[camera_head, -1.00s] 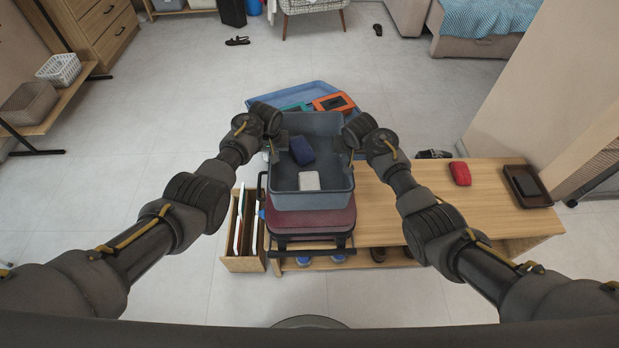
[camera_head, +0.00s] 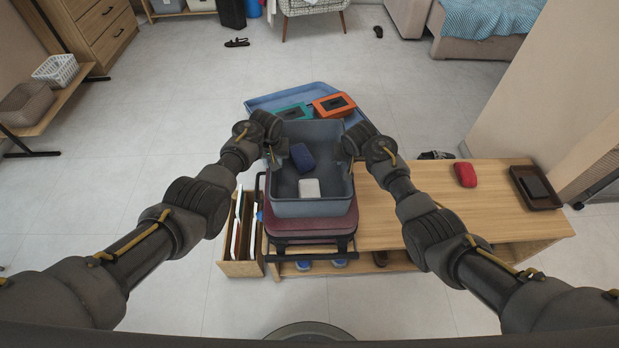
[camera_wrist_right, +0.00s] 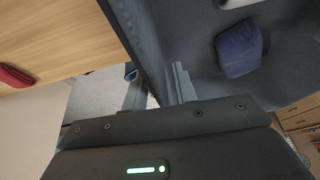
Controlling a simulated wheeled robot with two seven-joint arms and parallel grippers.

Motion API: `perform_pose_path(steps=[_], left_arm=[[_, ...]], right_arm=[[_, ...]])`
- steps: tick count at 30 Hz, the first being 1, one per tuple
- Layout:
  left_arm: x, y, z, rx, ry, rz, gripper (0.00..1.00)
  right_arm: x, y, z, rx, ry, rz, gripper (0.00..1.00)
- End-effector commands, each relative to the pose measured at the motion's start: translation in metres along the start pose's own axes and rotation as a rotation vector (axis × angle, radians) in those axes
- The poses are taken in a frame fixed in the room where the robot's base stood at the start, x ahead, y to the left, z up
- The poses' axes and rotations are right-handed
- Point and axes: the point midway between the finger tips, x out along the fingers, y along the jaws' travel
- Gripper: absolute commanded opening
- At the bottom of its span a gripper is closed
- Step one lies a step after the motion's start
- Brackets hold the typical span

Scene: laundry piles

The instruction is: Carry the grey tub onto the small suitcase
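The grey tub (camera_head: 312,207) is over the dark red small suitcase (camera_head: 285,224), whose front part shows below it. I cannot tell whether the tub touches the suitcase. The tub holds a dark blue item (camera_head: 302,157) and a white item (camera_head: 309,188). My left gripper (camera_head: 274,156) is at the tub's left rim, its fingertips partly hidden. My right gripper (camera_head: 348,152) is at the right rim. In the right wrist view, its fingers (camera_wrist_right: 158,90) are shut on the tub's wall (camera_wrist_right: 145,45), one on each side. The blue item also shows there (camera_wrist_right: 238,48).
The suitcase is on a low wooden bench (camera_head: 400,215). Behind the tub is a blue tray (camera_head: 265,103) with an orange case (camera_head: 334,104) and a teal one. A wooden file box (camera_head: 240,268) stands left. A red item (camera_head: 465,174) and dark tray (camera_head: 535,188) lie right.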

Motion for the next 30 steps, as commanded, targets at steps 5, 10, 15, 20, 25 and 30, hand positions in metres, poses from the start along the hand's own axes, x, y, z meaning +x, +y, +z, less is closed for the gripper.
perform_pose_path(steps=[5, 10, 15, 20, 25, 30], left_arm=[[-0.005, 0.001, 0.0, 0.0, 0.0, 0.001, 0.29], [-0.024, 0.001, 0.0, 0.0, 0.004, 0.002, 0.29], [-0.059, 0.001, 0.0, -0.001, 0.005, 0.003, 0.29], [-0.091, 0.001, 0.001, -0.001, 0.004, 0.002, 0.29], [-0.113, 0.001, 0.001, 0.0, 0.003, 0.001, 0.29], [-0.121, 0.0, 0.001, 0.0, 0.002, 0.0, 0.29]], right_arm=[[0.0, 0.0, 0.0, 0.0, 0.0, 0.0, 0.28], [0.0, 0.0, 0.0, 0.0, 0.0, 0.0, 0.28], [0.0, 0.0, 0.0, 0.0, 0.0, 0.0, 0.28], [0.0, 0.0, 0.0, 0.0, 0.0, 0.0, 0.28], [0.0, 0.0, 0.0, 0.0, 0.0, 0.0, 0.28], [0.0, 0.0, 0.0, 0.0, 0.0, 0.0, 0.28]])
